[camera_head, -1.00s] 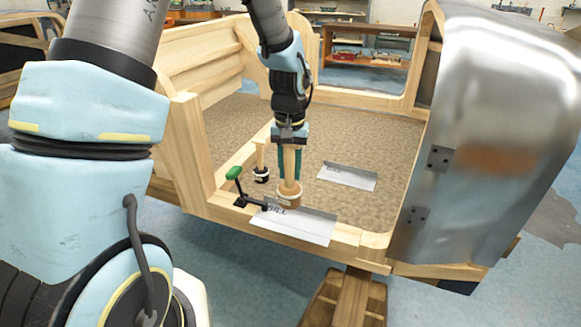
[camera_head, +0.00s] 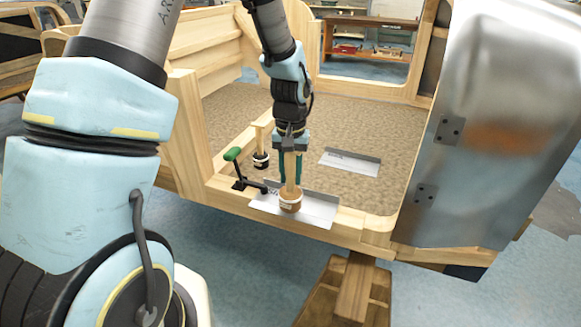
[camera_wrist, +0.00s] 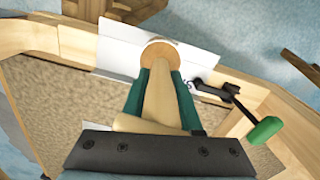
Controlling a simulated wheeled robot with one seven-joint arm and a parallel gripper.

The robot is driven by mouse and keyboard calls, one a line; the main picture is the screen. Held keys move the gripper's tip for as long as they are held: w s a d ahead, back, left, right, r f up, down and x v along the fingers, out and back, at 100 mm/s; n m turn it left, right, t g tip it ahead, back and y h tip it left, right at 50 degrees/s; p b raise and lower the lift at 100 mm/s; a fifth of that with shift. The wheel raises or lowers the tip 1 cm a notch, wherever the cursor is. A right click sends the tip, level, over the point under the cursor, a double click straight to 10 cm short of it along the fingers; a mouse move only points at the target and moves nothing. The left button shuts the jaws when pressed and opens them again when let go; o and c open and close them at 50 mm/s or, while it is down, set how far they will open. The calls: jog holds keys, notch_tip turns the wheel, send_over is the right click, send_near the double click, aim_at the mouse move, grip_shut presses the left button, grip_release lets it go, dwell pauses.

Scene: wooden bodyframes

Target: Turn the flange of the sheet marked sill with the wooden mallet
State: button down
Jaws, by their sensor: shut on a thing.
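The sheet marked sill (camera_head: 318,212) is a thin pale metal piece lying on the wooden sill rail at the near edge of the frame. In the wrist view the sheet (camera_wrist: 115,50) spans the rail, its lettering mostly hidden. My gripper (camera_head: 291,176) is shut on the handle of the wooden mallet (camera_head: 291,203), which hangs head down over the middle of the sheet. In the wrist view the mallet head (camera_wrist: 157,58) overlaps the sheet between the green fingers (camera_wrist: 158,84). I cannot tell whether it touches the sheet. A green-handled toggle clamp (camera_head: 239,170) reaches to the sheet's left end.
Another wooden-handled tool with a black-and-white head (camera_head: 261,158) stands behind the clamp. A second sheet (camera_head: 349,162) lies on the brown floor panel. A shiny metal door (camera_head: 480,130) stands at right. A wooden stand (camera_head: 350,292) is below the rail.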

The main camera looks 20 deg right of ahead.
notch_tip(320, 180, down, 2)
jog(key=shift+f, duration=0.1)
notch_tip(320, 180, up, 9)
jog(key=p, duration=0.7)
jog(key=shift+r, duration=0.2)
jog(key=shift+f, duration=0.15)
jog(key=s+a+r, duration=0.2)
jog(key=s+a, duration=0.3)
jog(key=s, duration=0.2)
jog(key=shift+a+p, duration=0.4)
jog(key=shift+p, duration=0.05)
jog(key=shift+w, duration=0.1)
